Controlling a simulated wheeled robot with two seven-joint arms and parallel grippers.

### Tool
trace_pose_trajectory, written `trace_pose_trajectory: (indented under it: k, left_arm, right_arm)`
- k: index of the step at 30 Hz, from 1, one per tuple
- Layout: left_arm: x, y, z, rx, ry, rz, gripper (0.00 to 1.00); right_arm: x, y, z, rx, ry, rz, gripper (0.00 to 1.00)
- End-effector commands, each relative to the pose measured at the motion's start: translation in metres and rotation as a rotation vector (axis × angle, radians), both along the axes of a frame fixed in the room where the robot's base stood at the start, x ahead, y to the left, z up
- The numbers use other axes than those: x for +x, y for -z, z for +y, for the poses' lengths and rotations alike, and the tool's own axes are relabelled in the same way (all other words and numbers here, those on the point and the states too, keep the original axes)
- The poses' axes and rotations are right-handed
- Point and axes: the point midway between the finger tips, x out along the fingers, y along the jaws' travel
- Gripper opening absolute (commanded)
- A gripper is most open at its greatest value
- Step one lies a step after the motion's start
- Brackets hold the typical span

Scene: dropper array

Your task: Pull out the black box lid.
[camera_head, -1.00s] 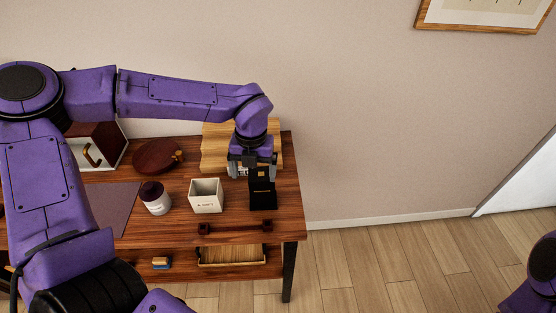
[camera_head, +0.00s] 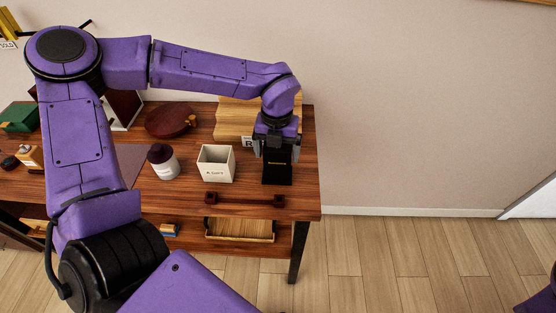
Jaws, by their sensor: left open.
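The black box (camera_head: 277,173) stands upright near the right end of the wooden table, with small light lettering on its front. Its upper part, where the lid is, lies behind and between my left gripper's fingers, so I cannot tell the lid from the body. My left gripper (camera_head: 276,150) points down over the box, open, with one grey finger at each side of its top. I cannot tell whether the fingers touch it. My right gripper is out of view; only a bit of my right arm shows at the lower right edge.
A white square cup (camera_head: 216,164) stands just left of the box, and a dark-lidded jar (camera_head: 163,162) further left. A wooden stand (camera_head: 232,118) is behind. A dark rack (camera_head: 244,199) lies in front, near the table's front edge.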

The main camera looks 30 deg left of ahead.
Motion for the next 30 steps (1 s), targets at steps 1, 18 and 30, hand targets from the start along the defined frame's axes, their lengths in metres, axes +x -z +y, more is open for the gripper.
trace_pose_trajectory:
  k: [1, 18, 30]
  left_arm:
    - [0.0, -0.001, 0.0, 0.0, 0.0, 0.0, 0.9]
    - [0.0, -0.002, 0.0, 0.0, 0.001, 0.0, 0.45]
    - [0.0, -0.011, 0.0, 0.0, 0.001, -0.001, 0.45]
  right_arm:
    - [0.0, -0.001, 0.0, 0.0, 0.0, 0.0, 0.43]
    - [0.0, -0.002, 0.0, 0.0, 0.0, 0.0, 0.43]
    - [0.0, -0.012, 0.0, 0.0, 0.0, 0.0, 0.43]
